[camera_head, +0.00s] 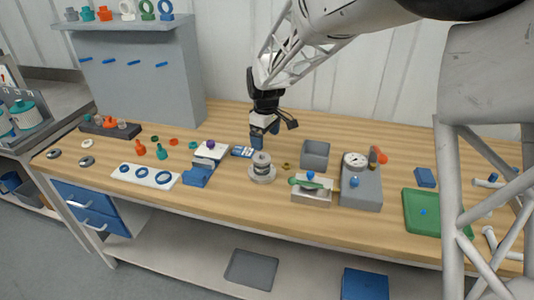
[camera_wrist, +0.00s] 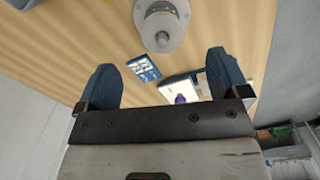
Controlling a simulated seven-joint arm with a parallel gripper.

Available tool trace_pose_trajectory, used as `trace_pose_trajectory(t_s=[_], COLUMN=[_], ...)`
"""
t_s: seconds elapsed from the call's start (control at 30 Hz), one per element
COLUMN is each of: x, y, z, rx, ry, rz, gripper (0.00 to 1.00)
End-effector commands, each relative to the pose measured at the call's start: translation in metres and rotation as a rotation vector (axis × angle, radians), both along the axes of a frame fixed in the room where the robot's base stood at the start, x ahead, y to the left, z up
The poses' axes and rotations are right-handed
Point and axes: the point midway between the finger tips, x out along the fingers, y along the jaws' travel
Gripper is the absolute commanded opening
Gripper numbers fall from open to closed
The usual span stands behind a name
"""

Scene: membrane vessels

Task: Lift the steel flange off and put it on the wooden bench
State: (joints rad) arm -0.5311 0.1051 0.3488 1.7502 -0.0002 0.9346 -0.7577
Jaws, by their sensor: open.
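A steel flange assembly (camera_head: 262,168) stands upright on the wooden bench (camera_head: 225,208), near the middle. It looks like a stack of round grey parts on a wide round base; where the flange itself begins is too small to tell.
A blue-and-white card (camera_head: 242,152) and a white block with a purple knob (camera_head: 211,150) lie left of the assembly. A grey open box (camera_head: 315,154), a tray with a green-handled tool (camera_head: 312,192) and a gauge unit (camera_head: 361,185) stand right. Bare bench lies in front.

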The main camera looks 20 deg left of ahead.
Motion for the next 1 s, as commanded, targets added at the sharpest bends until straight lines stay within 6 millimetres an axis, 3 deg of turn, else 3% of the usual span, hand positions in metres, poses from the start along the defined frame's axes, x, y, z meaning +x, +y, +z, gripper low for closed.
trace_pose_trajectory(t_s=[0.13,0.47,0.8,1.0], x=[0.002,0.002,0.002,0.002], y=[0.009,0.009,0.009,0.009], z=[-0.005,-0.005,-0.028,-0.031], rx=[-0.001,-0.001,-0.002,-0.001], ry=[0.002,0.002,0.004,0.002], rz=[0.020,0.021,0.020,0.020], gripper=[0.93,0.93,0.93,0.93])
